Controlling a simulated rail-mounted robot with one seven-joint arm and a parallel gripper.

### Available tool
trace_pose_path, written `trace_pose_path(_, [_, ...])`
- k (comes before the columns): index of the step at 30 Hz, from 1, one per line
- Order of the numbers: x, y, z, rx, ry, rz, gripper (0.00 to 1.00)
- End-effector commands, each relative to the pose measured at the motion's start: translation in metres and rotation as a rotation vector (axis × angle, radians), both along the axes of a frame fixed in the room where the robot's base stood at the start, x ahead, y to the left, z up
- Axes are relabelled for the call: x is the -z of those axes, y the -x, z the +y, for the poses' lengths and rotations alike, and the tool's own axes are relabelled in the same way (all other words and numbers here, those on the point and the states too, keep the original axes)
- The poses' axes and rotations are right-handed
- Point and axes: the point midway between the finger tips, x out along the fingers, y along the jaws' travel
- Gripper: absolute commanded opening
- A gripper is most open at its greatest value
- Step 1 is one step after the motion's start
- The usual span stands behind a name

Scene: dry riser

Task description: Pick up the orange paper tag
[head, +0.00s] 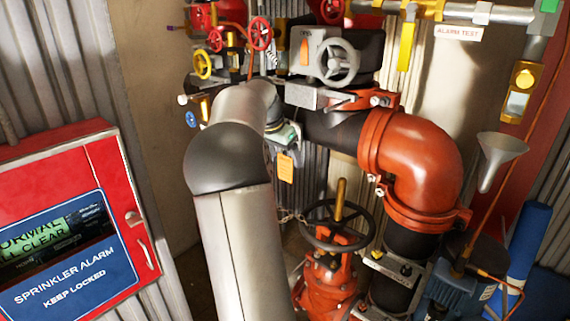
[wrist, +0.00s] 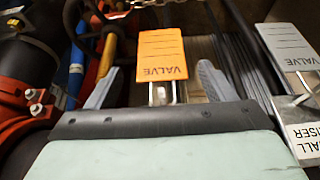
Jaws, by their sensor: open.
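The orange paper tag (wrist: 160,52), printed VALVE and upside down in the wrist view, shows between the two grey fingers of my gripper (wrist: 158,72). The fingers are apart, with a gap on each side of the tag. Metal prongs or a shackle show at the tag's lower edge, partly hidden behind my gripper's body. I cannot tell how deep the tag sits between the fingertips. In the head view an orange tag (head: 286,168) hangs just below my gripper (head: 290,150), whose fingers are hard to make out there.
A pale grey tag (wrist: 288,47) is close on the right in the wrist view, above a WALL RISER label (wrist: 306,138). Red pipework (head: 410,160) and a black handwheel (head: 338,226) stand nearby. A red alarm cabinet (head: 75,225) is at left.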

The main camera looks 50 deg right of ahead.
Motion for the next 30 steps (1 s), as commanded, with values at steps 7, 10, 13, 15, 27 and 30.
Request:
trace_pose_path(7, [0.023,-0.001,-0.009,-0.001,0.0,-0.001,0.76])
trace_pose_path(10, [0.024,-0.001,-0.01,-0.003,0.0,-0.001,0.76])
trace_pose_path(13, [0.024,-0.001,-0.01,-0.003,0.0,-0.001,0.76])
trace_pose_path(15, [0.024,-0.001,-0.01,-0.003,0.0,-0.001,0.62])
trace_pose_path(27, [0.024,-0.001,-0.01,-0.003,0.001,-0.001,0.29])
trace_pose_path(30, [0.021,-0.001,-0.01,-0.003,0.002,-0.002,0.29])
